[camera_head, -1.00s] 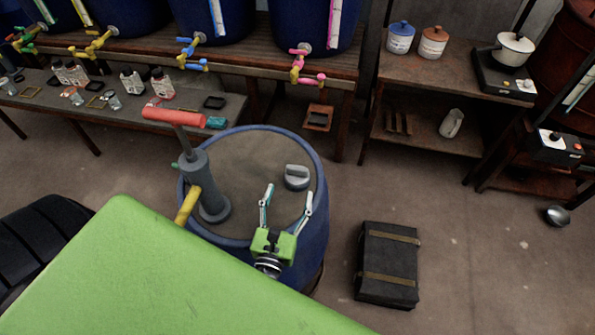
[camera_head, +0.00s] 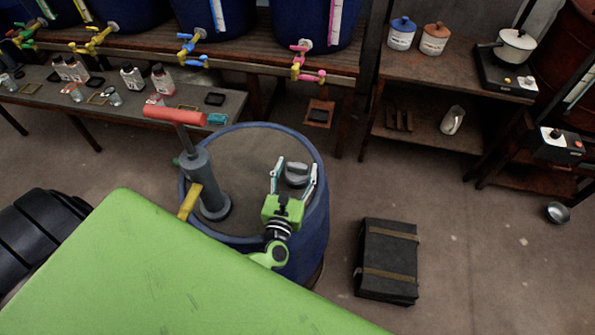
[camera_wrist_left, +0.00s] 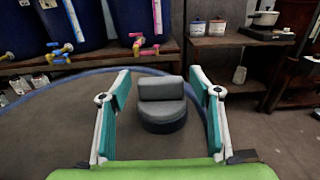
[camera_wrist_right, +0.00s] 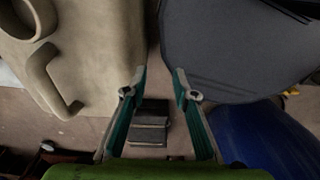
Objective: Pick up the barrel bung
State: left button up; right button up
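The grey barrel bung (camera_head: 297,175), a round base with a raised grip bar, sits on the lid of the blue barrel (camera_head: 322,215). My left gripper (camera_head: 294,163) is open, its fingers reaching on either side of the bung in the head view. In the left wrist view the bung (camera_wrist_left: 162,104) stands upright between and slightly beyond the open fingertips (camera_wrist_left: 158,85), with gaps on both sides. My right gripper (camera_wrist_right: 160,80) is open and empty in the right wrist view; it is not visible in the head view.
A grey hand pump (camera_head: 205,180) with a red handle stands on the barrel lid left of the bung. A black case (camera_head: 388,262) lies on the floor to the right. A wooden bench (camera_head: 255,62) with blue vats and taps is behind.

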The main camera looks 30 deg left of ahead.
pick_arm(q)
jog(key=c, duration=0.7)
jog(key=shift+c, duration=0.2)
